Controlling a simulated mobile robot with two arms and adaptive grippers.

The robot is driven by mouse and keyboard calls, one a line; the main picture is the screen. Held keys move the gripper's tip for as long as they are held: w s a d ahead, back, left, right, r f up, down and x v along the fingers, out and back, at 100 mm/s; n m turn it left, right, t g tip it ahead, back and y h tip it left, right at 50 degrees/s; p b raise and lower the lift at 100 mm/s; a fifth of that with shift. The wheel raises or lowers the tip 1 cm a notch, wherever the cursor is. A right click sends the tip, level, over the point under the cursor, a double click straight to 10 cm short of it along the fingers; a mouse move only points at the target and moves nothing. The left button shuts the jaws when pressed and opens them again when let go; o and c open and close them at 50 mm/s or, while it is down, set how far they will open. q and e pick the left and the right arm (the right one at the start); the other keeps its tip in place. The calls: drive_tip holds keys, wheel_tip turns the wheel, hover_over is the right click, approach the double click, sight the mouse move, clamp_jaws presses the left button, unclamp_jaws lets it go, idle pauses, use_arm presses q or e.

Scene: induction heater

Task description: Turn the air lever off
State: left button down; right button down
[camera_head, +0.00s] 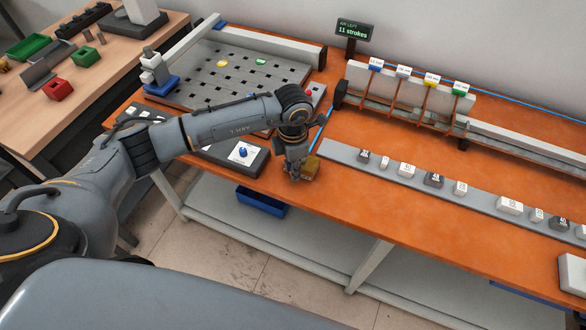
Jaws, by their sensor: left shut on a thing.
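A display (355,29) at the back reads "AIR LEFT 11 strokes". A small brass-coloured block (311,168) sits at the front edge of the orange workbench, and a thin blue line runs down to it. The air lever seems to be at this block, but my gripper hides it, so its position cannot be told. My left gripper (294,176) points down right beside the block on its left, shut on what appears to be the lever. My right gripper is not in view.
A perforated plate (195,84) lies behind my left arm. A grey panel with a blue knob (242,152) is left of the gripper. A grey strip (340,152) with several labelled blocks runs right along the orange bench (400,232). A blue bin (262,203) is below.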

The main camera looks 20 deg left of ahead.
use_arm(q)
drive_tip(key=shift+w+d+r, duration=0.15)
drive_tip(key=shift+r, duration=0.05)
drive_tip(key=c, duration=1.4)
unclamp_jaws()
drive_tip(key=shift+o, duration=1.3)
drive_tip(key=shift+f, duration=0.1)
wheel_tip(320, 180, up, 12)
